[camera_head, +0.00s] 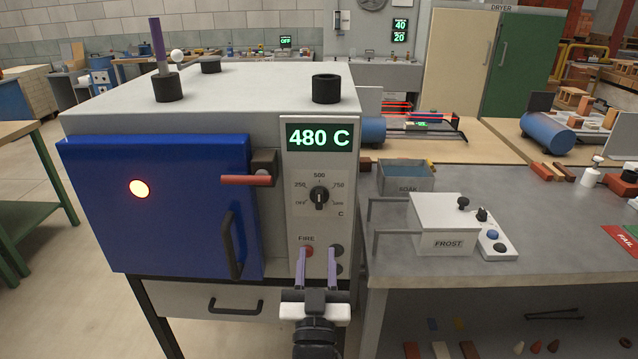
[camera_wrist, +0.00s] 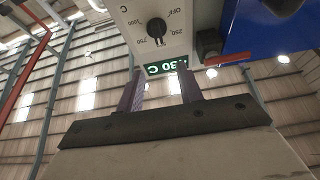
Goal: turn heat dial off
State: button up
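The heat dial (camera_head: 319,197) is a round black knob on the furnace's pale control panel (camera_head: 296,219). Its grip bar stands about vertical, with marks from OFF around to 1000. In the wrist view the dial (camera_wrist: 156,28) appears upside down, its white mark toward the display side, near 500. The green display (camera_head: 319,137) reads 480 C. My gripper (camera_head: 317,252) has purple fingers, spread apart with nothing between them. It is in front of the panel's lower part, below the dial and apart from it. In the wrist view the fingers (camera_wrist: 161,78) partly cover the display.
The blue furnace door (camera_head: 165,205), with a red-handled latch (camera_head: 246,180), is at left. A bench (camera_head: 560,220) with a FROST box (camera_head: 448,222) stands at right.

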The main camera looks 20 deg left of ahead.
jog(key=b, duration=0.8)
send_near(319, 197)
jog(key=p+x, duration=0.2)
jog(key=x, duration=0.6)
jog(key=shift+w+r, duration=0.15)
jog(key=shift+r, duration=0.1)
jog(key=shift+w+a+r+p, duration=0.1)
jog(key=shift+w+a+p, duration=0.05)
jog(key=shift+w+p, duration=0.3)
grip_shut()
